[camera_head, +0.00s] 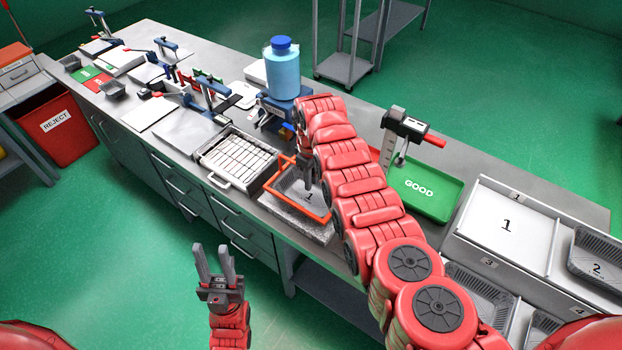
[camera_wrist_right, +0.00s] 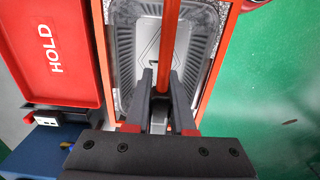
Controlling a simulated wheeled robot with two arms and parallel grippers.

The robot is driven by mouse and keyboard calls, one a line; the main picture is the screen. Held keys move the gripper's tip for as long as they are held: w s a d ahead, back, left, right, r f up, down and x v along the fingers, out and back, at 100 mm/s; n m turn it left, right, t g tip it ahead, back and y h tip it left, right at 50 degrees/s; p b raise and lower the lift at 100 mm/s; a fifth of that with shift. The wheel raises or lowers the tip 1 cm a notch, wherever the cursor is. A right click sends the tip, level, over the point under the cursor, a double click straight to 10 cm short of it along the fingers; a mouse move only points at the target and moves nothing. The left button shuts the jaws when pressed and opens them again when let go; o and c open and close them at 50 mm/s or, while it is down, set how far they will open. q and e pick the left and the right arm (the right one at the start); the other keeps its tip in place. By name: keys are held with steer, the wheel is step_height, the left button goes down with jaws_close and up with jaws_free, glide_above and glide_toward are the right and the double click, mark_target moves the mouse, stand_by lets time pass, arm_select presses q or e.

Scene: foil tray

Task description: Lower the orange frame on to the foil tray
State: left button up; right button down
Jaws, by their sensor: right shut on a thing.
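The orange frame (camera_head: 327,217) is held by my right gripper (camera_head: 309,183) over the grey foil tray (camera_head: 287,187), which is marked 1. In the right wrist view the gripper (camera_wrist_right: 163,75) is shut on the middle bar of the frame (camera_wrist_right: 168,40). The ribbed foil tray (camera_wrist_right: 127,75) shows inside the frame's outline there. I cannot tell whether frame and tray touch. The tray sits on a speckled stone block (camera_head: 296,220); my right arm hides part of this area. My left gripper (camera_head: 214,248) is open and empty in front of the bench.
A metal basket with a white grid (camera_head: 208,150) stands left of the block. A blue bottle (camera_head: 283,70) is behind. A green GOOD tray (camera_head: 432,203) and a height gauge (camera_head: 400,135) stand right. A red HOLD tray (camera_wrist_right: 57,55) lies beside the frame in the wrist view.

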steer(key=shift+f, duration=0.2)
steer(key=c, duration=0.7)
jaws_free()
steer(key=shift+r, duration=0.1)
step_height(320, 180, up, 8)
steer(key=b, duration=0.3)
steer(key=shift+b, duration=0.3)
steer(key=shift+r+p, duration=1.35)
steer(key=shift+r, duration=3.3)
